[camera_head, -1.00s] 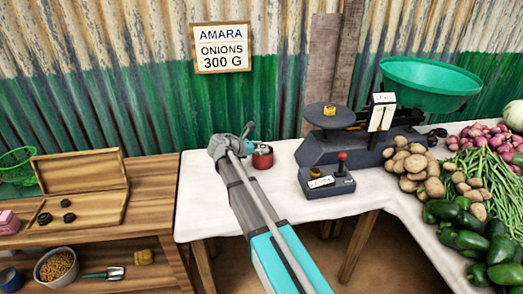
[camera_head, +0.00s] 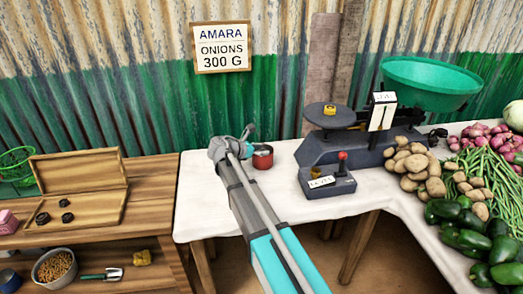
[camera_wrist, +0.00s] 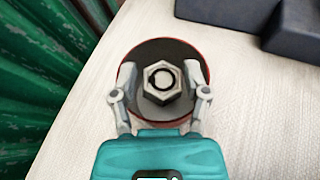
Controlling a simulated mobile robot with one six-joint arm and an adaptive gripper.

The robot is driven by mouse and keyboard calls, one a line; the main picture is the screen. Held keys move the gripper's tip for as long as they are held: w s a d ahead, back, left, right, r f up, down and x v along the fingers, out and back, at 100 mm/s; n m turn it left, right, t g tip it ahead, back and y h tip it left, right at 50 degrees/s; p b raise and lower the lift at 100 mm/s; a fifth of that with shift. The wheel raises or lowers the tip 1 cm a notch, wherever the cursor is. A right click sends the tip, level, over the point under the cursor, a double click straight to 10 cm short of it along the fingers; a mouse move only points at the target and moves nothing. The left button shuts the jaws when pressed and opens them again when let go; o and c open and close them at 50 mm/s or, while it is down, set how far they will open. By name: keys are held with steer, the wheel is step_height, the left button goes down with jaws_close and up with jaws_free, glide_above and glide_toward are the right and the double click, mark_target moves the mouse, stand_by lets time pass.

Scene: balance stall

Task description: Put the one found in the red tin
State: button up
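The red tin (camera_head: 263,161) stands on the white-covered table at the end of my arm. In the wrist view I look down on its red rim (camera_wrist: 207,66) and dark inside. A grey hexagonal nut (camera_wrist: 161,82) shows within the tin's outline, between my fingertips. My gripper (camera_wrist: 165,88) is open, with a visible gap between each finger and the nut. In the head view my gripper (camera_head: 249,132) is just above the tin, partly covering it. How deep the nut sits in the tin I cannot tell.
A dark balance scale (camera_head: 335,147) with a green pan (camera_head: 430,78) stands right of the tin. A small box with a red knob (camera_head: 342,158) is in front. Potatoes (camera_head: 410,160) and other vegetables fill the right. A wooden case (camera_head: 80,172) with dark weights is at left.

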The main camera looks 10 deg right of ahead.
steer(key=shift+o, duration=1.4)
steer(key=shift+r+p, duration=0.75)
steer(key=shift+p, duration=0.05)
steer(key=p+v, duration=0.4)
steer(key=v, duration=0.8)
steer(key=shift+f, duration=0.15)
